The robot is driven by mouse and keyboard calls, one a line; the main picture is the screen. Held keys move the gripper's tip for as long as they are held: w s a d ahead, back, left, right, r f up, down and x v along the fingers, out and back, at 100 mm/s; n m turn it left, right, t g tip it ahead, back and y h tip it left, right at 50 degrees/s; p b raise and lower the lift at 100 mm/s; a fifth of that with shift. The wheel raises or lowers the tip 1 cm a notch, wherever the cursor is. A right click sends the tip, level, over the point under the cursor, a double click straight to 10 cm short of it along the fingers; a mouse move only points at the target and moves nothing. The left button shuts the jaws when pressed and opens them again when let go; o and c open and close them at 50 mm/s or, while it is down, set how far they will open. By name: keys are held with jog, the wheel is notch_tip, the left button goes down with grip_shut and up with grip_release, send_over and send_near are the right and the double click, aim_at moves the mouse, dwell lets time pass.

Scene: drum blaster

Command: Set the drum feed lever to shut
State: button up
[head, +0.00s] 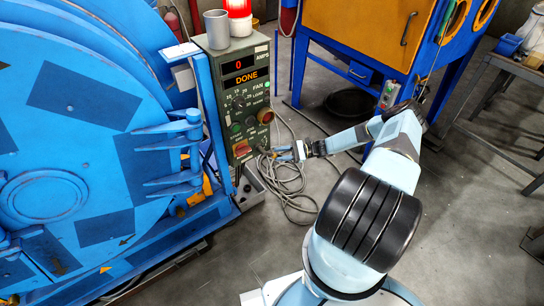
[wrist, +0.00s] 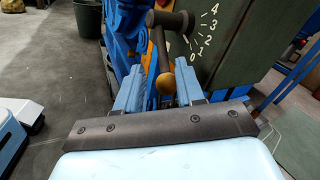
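The drum feed lever shows in the wrist view as a dark shaft (wrist: 160,48) hanging from a dark round pivot, with a brass-coloured ball knob (wrist: 166,84) at its lower end. A painted scale (wrist: 205,35) from 0 to 4 runs beside it on the green cabinet; the lever hangs left of the 0 mark. My gripper (wrist: 160,90) is open, its two light-blue fingers on either side of the knob; I cannot tell whether they touch it. In the head view my gripper (head: 272,154) is at the lower right side of the control cabinet (head: 240,95); the lever is too small to make out.
The cabinet display (head: 246,79) reads "0" and "DONE". The big blue drum machine (head: 75,130) stands at left. Loose cables (head: 290,190) lie on the floor below my gripper. A yellow and blue cabinet (head: 360,35) stands behind; a bench is at right.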

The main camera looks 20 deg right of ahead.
jog(key=s+d, duration=0.1)
jog(key=d, duration=0.7)
jog(key=shift+s+d+f, duration=0.15)
notch_tip(320, 180, up, 22)
jog(key=w+a+n+g+h, duration=0.2)
jog(key=a+n+g+h, duration=0.1)
jog(key=n+g+h, duration=0.35)
jog(key=s+a+r+n+t+h, duration=0.1)
jog(key=s+a+r+n+h, duration=0.15)
jog(key=r, duration=0.85)
jog(key=s+a+r+n+t+h, duration=0.1)
jog(key=s+a+r+h, duration=0.25)
jog(key=r, duration=0.75)
jog(key=s+a+r+n+t+h, duration=0.1)
jog(key=s+a+r+t+h, duration=0.1)
jog(key=s+r, duration=0.55)
jog(key=s+a+r+n+t+h, duration=0.1)
jog(key=s+a+r+n+h, duration=0.15)
jog(key=s+r, duration=0.45)
jog(key=s+r+t, duration=0.2)
jog(key=s+r, duration=0.1)
jog(key=s, duration=0.5)
jog(key=s+a+r+n+t+h, duration=0.1)
jog(key=s+r+t, duration=0.2)
jog(key=s, duration=0.5)
